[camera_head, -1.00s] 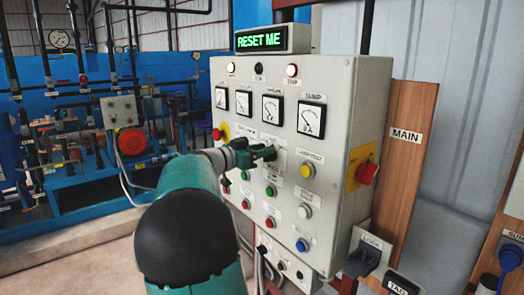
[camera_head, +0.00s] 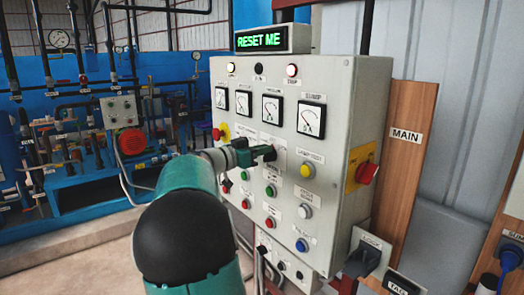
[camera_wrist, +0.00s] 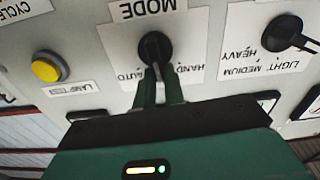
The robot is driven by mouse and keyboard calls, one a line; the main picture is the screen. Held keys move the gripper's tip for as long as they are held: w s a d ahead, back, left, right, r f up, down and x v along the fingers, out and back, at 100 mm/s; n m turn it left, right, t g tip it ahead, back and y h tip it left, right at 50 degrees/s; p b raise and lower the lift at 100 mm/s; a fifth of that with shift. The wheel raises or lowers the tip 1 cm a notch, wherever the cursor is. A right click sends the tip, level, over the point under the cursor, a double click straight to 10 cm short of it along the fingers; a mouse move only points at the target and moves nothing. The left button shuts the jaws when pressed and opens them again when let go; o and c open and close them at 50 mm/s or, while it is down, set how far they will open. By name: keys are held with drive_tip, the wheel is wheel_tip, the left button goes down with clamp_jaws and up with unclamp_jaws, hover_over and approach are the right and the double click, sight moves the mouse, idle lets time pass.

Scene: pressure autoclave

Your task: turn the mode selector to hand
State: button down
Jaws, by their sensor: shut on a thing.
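The mode selector (camera_wrist: 155,48) is a black rotary knob on a white plate marked MODE, with HAND and AUTO labels. The labels read upside down in the wrist view; HAND is right of the knob's handle and AUTO left. My gripper (camera_wrist: 159,75) is shut on the handle, one green finger on each side. The handle points down in the picture, between the two labels; its tip is hidden between the fingers. In the head view my gripper (camera_head: 268,153) is against the grey panel (camera_head: 345,110) below the gauges, and covers the selector.
A light/medium/heavy selector (camera_wrist: 284,34) and a yellow lamp-test button (camera_wrist: 47,67) flank the mode plate. Several coloured buttons sit below my gripper in the head view. A red switch (camera_head: 366,173) is on the panel's right side. A lit display (camera_head: 260,39) reads RESET ME.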

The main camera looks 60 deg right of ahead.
drive_tip(key=n, duration=0.3)
drive_tip(key=w+n, duration=0.1)
drive_tip(key=n, duration=0.2)
drive_tip(key=f+n, duration=0.1)
drive_tip(key=n, duration=0.2)
drive_tip(key=shift+w+d, duration=0.3)
drive_tip(key=shift+d, duration=0.05)
idle(0.3)
drive_tip(key=c, duration=1.5)
unclamp_jaws()
drive_tip(key=shift+a, duration=0.1)
drive_tip(key=v, duration=1.3)
drive_tip(key=shift+w+a, duration=0.15)
drive_tip(key=shift+a, duration=0.15)
